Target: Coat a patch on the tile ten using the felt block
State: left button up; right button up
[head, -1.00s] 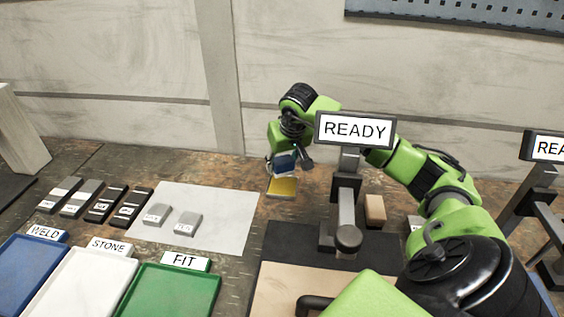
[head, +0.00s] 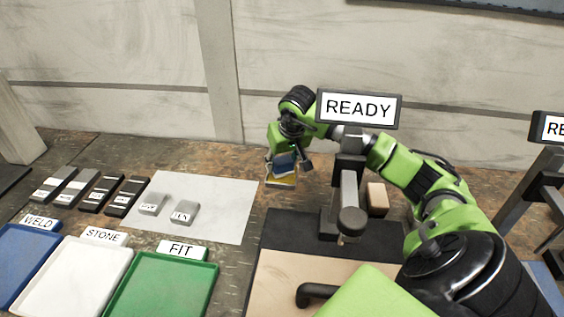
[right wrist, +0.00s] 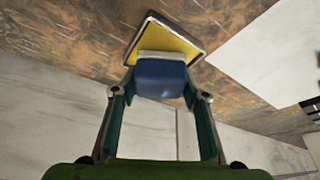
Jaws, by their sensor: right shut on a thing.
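My right gripper (head: 286,156) is shut on the felt block (head: 284,164), which has a blue body. It also shows in the right wrist view (right wrist: 160,80), with a pale felt layer at its far end. The felt end is at or just above a yellow pad (right wrist: 172,42) in a thin-rimmed tray; I cannot tell whether they touch. In the head view the yellow pad (head: 281,183) is partly hidden by the block. The tile ten (head: 185,211) lies on a white sheet (head: 225,215), beside another small grey tile (head: 152,204). My left gripper is out of view.
Several dark and grey labelled blocks (head: 89,190) lie left of the sheet. Blue, white (head: 118,268) and green (head: 205,285) trays stand in front.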

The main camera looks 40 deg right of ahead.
aim_at(282, 159)
jog(key=shift+s+f+b, duration=0.1)
jog(key=shift+f+b, duration=0.4)
jog(key=shift+f, duration=0.15)
dwell(1.4)
jog(key=shift+r+p, duration=2.55)
jog(key=shift+r, duration=1.05)
